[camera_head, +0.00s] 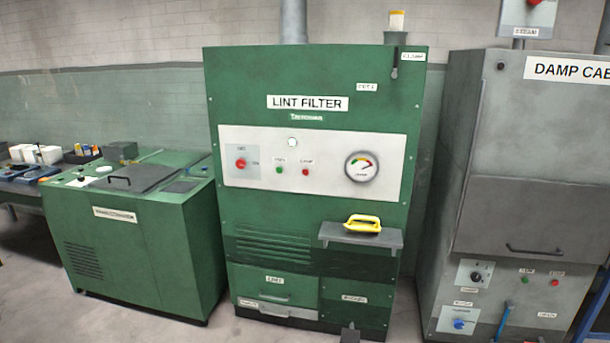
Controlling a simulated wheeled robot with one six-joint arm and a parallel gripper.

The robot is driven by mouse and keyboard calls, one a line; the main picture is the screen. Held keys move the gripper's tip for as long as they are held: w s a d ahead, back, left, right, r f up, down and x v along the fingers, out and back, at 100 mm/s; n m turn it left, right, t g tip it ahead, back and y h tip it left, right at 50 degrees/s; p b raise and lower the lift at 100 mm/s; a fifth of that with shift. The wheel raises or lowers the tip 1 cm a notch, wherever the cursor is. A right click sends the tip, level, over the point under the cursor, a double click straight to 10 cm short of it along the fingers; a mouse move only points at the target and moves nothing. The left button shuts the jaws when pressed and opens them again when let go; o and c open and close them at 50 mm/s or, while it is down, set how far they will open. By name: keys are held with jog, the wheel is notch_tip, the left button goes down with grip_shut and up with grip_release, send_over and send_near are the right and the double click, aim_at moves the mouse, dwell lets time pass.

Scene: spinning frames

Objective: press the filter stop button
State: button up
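The green lint filter cabinet (318,202) stands upright in the middle of the head view, labelled LINT FILTER. Its pale control panel (330,150) carries a small red button (305,172) with a small label above it that is too blurred to read surely. A small green button (279,169) sits just left of it. A larger red knob or button (241,163) is at the panel's left. A round pale lamp or button (292,142) is above. My gripper does not show in this view.
A round gauge (361,167) is at the panel's right. A grey shelf (388,240) juts out below, bearing a yellow-handled tool (362,223). A green machine (135,235) stands left, a grey damp cabinet (525,160) right. Some floor shows in front.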

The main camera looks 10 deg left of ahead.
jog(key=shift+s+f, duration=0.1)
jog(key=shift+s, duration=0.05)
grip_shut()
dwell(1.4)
